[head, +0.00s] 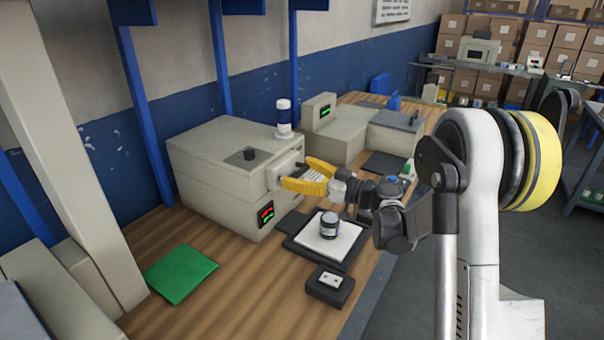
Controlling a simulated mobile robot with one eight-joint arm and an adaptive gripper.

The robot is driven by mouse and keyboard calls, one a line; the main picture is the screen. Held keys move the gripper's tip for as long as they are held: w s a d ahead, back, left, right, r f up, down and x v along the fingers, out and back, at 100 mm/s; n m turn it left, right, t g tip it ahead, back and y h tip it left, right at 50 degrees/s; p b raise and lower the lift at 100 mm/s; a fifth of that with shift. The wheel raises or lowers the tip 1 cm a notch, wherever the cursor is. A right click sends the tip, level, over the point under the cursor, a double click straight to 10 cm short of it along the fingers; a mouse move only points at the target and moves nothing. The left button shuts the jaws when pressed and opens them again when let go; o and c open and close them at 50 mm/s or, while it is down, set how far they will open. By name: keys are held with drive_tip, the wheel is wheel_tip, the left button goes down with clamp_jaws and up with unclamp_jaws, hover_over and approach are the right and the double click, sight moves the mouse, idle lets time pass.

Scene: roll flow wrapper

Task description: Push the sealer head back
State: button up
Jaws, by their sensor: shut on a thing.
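A large beige box-shaped machine (205,172) stands on the wooden bench against the wall. My gripper (292,181), with yellow fingers, reaches in from the right and is shut on this part. The fingers cover some of it, so its exact shape and the contact points are hidden.
In front are a dark jar (329,225) on a white-topped platform (345,245), a small black box (330,288) and a green pad (180,273). A second beige machine (338,135) stands behind. The front bench is mostly clear.

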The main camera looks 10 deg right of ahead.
drive_tip(key=o, duration=1.2)
drive_tip(key=shift+a, duration=0.1)
drive_tip(key=shift+w, duration=0.15)
drive_tip(key=v, duration=1.2)
drive_tip(key=shift+a+r, duration=0.1)
drive_tip(key=shift+a, duration=0.1)
